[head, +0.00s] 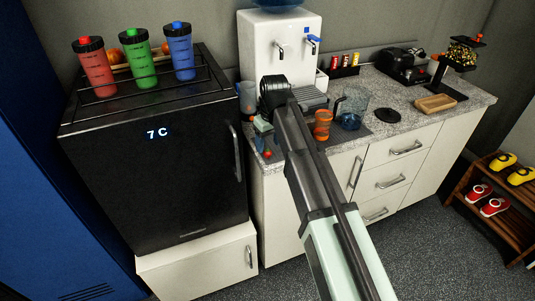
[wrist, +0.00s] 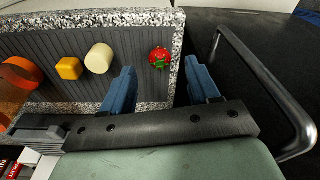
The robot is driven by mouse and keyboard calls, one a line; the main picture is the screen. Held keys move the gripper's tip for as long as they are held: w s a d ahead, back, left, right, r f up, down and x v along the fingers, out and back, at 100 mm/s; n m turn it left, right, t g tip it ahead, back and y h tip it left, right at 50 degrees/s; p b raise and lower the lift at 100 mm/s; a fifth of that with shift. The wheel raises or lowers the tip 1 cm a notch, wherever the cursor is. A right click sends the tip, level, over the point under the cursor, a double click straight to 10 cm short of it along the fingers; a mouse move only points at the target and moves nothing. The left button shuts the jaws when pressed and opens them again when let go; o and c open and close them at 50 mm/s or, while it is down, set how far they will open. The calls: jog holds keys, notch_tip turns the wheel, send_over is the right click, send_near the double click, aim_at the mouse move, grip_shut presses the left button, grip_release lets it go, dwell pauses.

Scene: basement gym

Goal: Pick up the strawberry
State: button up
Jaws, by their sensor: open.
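A small red strawberry (wrist: 159,58) with a green leafy top lies on the dark ribbed mat at the counter's end near the black fridge. It also shows as a red spot in the head view (head: 267,154), just below my gripper (head: 264,141). In the wrist view my gripper (wrist: 162,88) is open, with its two blue fingers apart and nothing between them. The strawberry appears just beyond the fingertips, between their lines, and looks untouched. The right finger overlaps the gap beside the counter edge.
A water dispenser (head: 258,45) stands behind.

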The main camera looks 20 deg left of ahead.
aim_at(268, 150)
jog(key=shift+w+a+f, duration=0.1)
jog(key=shift+a+f, duration=0.05)
jog(key=shift+f, duration=0.8)
jog(key=shift+w+a+f, duration=0.1)
jog(key=shift+f, duration=0.85)
jog(key=shift+c, duration=0.2)
jog(key=c, duration=1.1)
